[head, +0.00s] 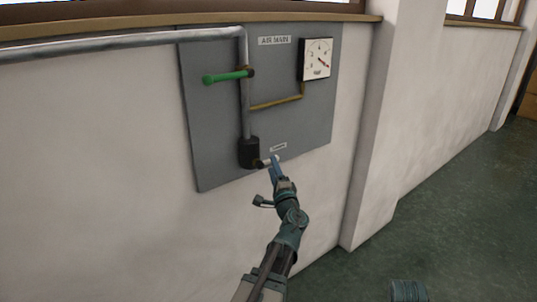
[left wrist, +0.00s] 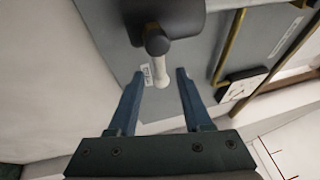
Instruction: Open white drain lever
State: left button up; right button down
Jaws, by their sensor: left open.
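The white drain lever (head: 265,161) is a short pale handle that sticks out from the black drain body (head: 248,153) at the bottom of the grey pipe. My left gripper (head: 276,164) is at the lever's free end, low on the panel. In the left wrist view the lever (left wrist: 161,72) points from its dark pivot in between the two blue fingers of my left gripper (left wrist: 160,76). The fingers are open, with a visible gap on both sides of the lever.
A grey panel (head: 215,135) on the wall carries a green-handled valve (head: 226,77), a gauge (head: 316,59) and a thin brass pipe (head: 275,103). A wall pillar (head: 385,130) stands to the right. Green floor (head: 440,220) is open beyond it.

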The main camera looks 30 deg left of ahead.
pick_arm(q)
jog(key=p+x, duration=0.1)
jog(key=x, duration=0.6)
grip_shut()
dwell(1.4)
